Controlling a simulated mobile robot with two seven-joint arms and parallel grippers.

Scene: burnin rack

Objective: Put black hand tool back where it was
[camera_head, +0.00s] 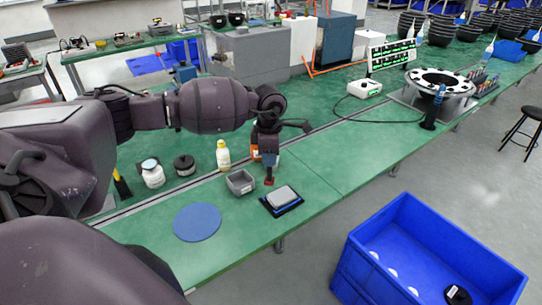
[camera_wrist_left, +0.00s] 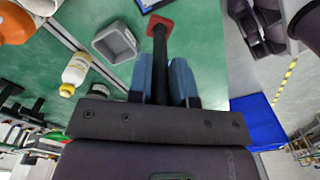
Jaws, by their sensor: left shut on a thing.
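A black hand tool (camera_wrist_left: 160,65) is a dark, straight bar in the left wrist view. My left gripper (camera_head: 268,166) is shut on it, with the blue fingers (camera_wrist_left: 163,80) on either side of the bar. A red square piece (camera_wrist_left: 160,24) shows at the bar's far end, and it also shows just below my gripper in the head view (camera_head: 269,181). I cannot tell whether the red piece is part of the tool or lies on the green table (camera_head: 310,170). In the head view my gripper hides most of the tool. My right gripper is not in view.
A grey open box (camera_head: 240,183) is close left of my gripper, and a scale (camera_head: 283,198) is in front of it. A yellow-white bottle (camera_head: 223,155) and an orange object (camera_head: 256,155) stand behind. A blue round mat (camera_head: 197,222) lies nearer. A blue crate (camera_head: 350,262) stands beside the table.

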